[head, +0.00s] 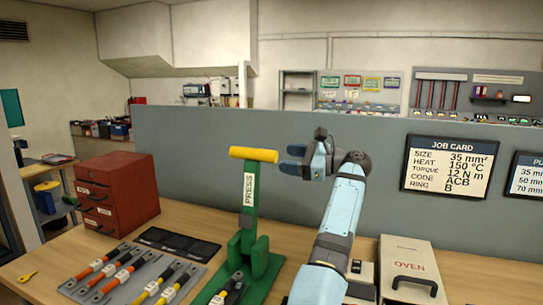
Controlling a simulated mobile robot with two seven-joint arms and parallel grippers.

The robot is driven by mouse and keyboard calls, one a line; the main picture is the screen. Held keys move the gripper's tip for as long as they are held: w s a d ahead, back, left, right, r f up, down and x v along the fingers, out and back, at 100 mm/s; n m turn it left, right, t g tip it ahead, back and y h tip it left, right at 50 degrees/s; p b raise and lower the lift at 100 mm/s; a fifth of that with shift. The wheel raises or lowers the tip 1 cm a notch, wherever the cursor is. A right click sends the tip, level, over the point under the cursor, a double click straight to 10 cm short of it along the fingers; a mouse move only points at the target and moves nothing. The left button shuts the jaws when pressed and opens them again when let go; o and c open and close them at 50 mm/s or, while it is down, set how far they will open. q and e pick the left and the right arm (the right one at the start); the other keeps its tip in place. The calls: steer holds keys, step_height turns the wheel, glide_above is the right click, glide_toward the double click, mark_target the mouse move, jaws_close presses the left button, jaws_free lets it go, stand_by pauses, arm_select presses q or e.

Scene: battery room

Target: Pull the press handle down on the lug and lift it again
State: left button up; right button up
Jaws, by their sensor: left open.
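The green press (250,205) stands upright on the bench, with a white PRESS label on its lever. Its yellow handle (254,155) is a horizontal bar at the top of the lever, in the raised position. I cannot make out the lug clearly. My left gripper (290,159) is open and empty, just right of the handle's right end, with its fingers pointing left towards it. It looks apart from the handle. My right gripper is not in view.
A white oven box (410,262) stands to the right. A grey partition (400,225) with a job card (450,166) rises behind.

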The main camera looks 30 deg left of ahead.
mark_target(271, 156)
arm_select(q)
steer(key=x, duration=0.5)
steer(key=shift+a, duration=0.4)
jaws_close()
